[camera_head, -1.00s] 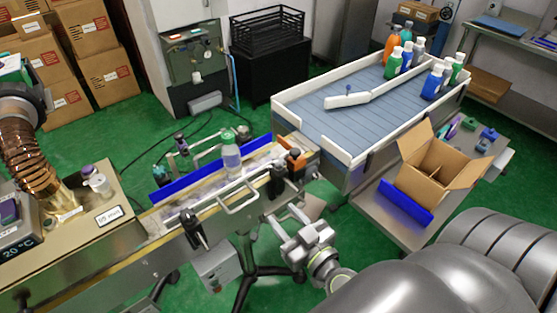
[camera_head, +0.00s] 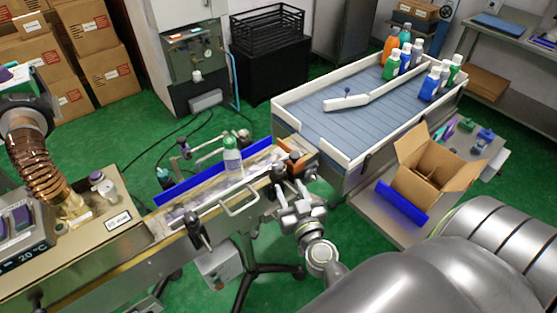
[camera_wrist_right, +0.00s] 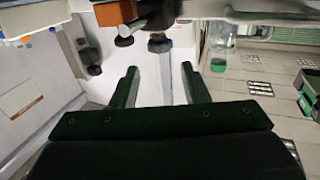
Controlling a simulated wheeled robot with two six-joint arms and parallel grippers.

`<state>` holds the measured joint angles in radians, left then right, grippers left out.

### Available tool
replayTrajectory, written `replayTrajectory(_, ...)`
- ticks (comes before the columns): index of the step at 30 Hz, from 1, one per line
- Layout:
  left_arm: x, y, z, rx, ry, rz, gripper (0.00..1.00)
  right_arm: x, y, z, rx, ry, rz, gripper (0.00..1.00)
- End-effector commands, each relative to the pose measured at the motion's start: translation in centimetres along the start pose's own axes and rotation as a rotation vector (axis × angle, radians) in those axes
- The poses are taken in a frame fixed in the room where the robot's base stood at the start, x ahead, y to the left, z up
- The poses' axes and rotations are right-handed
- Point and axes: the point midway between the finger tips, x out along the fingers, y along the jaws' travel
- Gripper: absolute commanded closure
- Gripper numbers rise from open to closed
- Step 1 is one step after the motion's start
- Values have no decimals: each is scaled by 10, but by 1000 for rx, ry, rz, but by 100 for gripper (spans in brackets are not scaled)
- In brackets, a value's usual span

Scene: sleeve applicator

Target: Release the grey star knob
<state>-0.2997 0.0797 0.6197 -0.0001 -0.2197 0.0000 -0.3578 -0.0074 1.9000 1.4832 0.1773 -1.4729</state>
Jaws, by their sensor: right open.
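My right gripper (camera_head: 289,191) is at the right end of the conveyor, close to dark knobs and clamps (camera_head: 278,174) on its near side. In the right wrist view, the open gripper's two dark fingers (camera_wrist_right: 159,82) point toward a dark grey knob (camera_wrist_right: 160,44) on a short metal stem. The knob lies in line with the gap, just beyond the fingertips, and appears apart from them. A second dark knob (camera_wrist_right: 124,41) sits left of it. I cannot tell a star shape on either. My left gripper is not in view.
A clear bottle with a green cap (camera_head: 232,157) stands on the conveyor beside the guide rail handle (camera_head: 243,199). A blue-decked table (camera_head: 335,118) with several bottles is behind right. An open carton (camera_head: 430,175) stands at right.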

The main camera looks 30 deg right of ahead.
Motion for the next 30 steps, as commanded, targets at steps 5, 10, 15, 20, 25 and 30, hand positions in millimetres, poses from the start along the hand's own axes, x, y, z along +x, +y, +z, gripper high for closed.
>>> replayTrajectory(5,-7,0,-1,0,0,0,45,35,0,-2,-2,2,-2,59)
replayTrajectory(10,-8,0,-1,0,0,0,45,65,0,-1,-2,2,-1,59)
replayTrajectory(15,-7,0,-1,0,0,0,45,86,0,0,-2,1,-1,59)
replayTrajectory(20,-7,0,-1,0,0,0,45,95,0,0,-2,0,0,59)
replayTrajectory(25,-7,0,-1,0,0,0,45,97,0,0,-1,0,0,59)
replayTrajectory(30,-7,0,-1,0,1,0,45,97,0,0,-1,0,0,64)
